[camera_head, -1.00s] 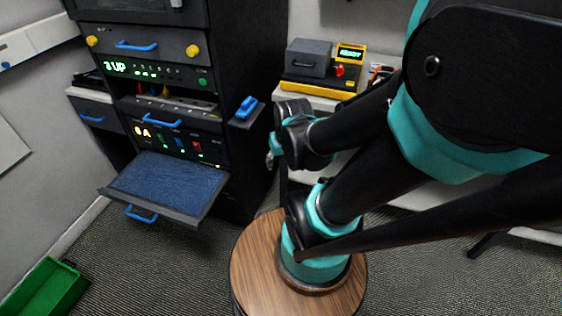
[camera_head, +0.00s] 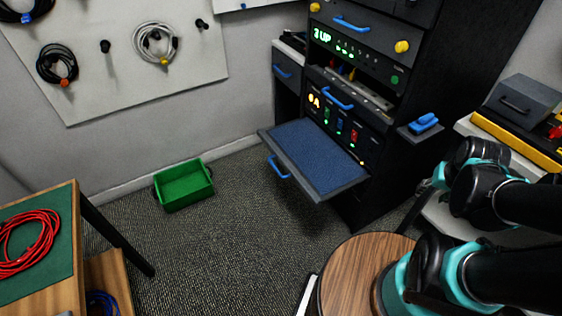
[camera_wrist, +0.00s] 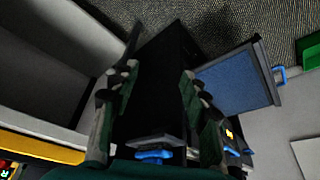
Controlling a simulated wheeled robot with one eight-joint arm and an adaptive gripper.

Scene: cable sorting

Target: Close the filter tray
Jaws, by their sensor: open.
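The filter tray (camera_head: 312,156) is a blue-surfaced, dark-framed tray standing pulled out from the lower part of the black rack. Its blue handle (camera_head: 278,168) hangs at its front edge. In the wrist view the tray (camera_wrist: 240,80) shows at the right, beyond the fingers, with its handle (camera_wrist: 280,74) at the far right. My gripper (camera_wrist: 150,85) is open, with its two fingers spread and nothing between them but a view of the dark rack side. It is apart from the tray. In the head view my arm is at the right and the fingers are not clear.
A green bin (camera_head: 184,186) sits on the carpet left of the rack. A round wooden stool top (camera_head: 352,280) is in front. A table (camera_head: 72,240) with red cable stands at the left. A small shelf with a blue object (camera_head: 424,123) juts from the rack. Carpet before the tray is clear.

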